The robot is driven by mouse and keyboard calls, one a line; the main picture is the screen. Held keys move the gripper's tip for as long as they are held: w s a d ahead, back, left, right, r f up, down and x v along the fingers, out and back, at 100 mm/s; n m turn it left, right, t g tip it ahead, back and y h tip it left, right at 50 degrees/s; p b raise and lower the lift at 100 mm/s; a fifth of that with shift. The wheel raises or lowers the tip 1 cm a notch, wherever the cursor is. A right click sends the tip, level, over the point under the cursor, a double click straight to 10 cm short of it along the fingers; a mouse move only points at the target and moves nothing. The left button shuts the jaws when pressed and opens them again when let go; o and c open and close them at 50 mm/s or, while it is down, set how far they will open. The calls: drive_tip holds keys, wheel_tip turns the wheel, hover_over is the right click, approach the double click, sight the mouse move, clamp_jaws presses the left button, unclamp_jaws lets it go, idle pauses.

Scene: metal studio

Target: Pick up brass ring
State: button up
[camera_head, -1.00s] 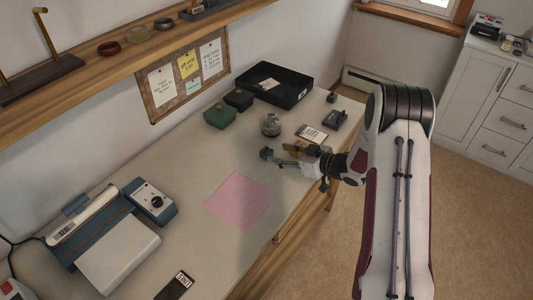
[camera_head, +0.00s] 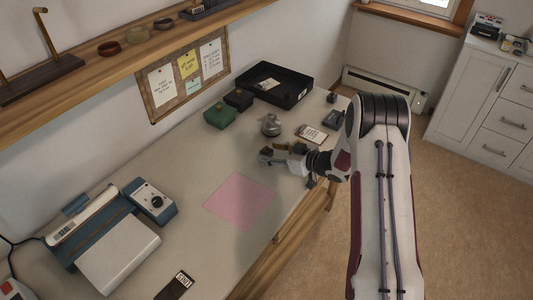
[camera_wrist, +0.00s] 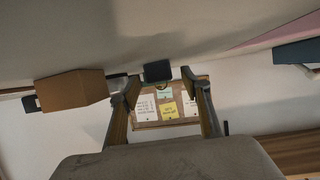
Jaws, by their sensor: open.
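My gripper (camera_head: 266,156) is low over the table, just beyond the top right of the pink mat (camera_head: 240,201). In the wrist view its two fingers (camera_wrist: 155,84) are apart, with nothing visibly held. A small dark block (camera_wrist: 158,71) shows between the fingertips, beyond them; that view is upside down. A faint pale arc shows at the block's edge, too small to tell whether it is the brass ring. I cannot clearly make out the brass ring in either view.
A tan box (camera_wrist: 72,90) is close beside one finger. A grey pot (camera_head: 271,126) stands behind my gripper. Green box (camera_head: 220,116), black tray (camera_head: 279,85) and card (camera_head: 310,134) lie farther back. The blue-white machine (camera_head: 107,240) is at left.

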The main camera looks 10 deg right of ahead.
idle(0.3)
drive_tip(key=c, duration=1)
drive_tip(key=shift+r, duration=0.15)
drive_tip(key=shift+r, duration=4.85)
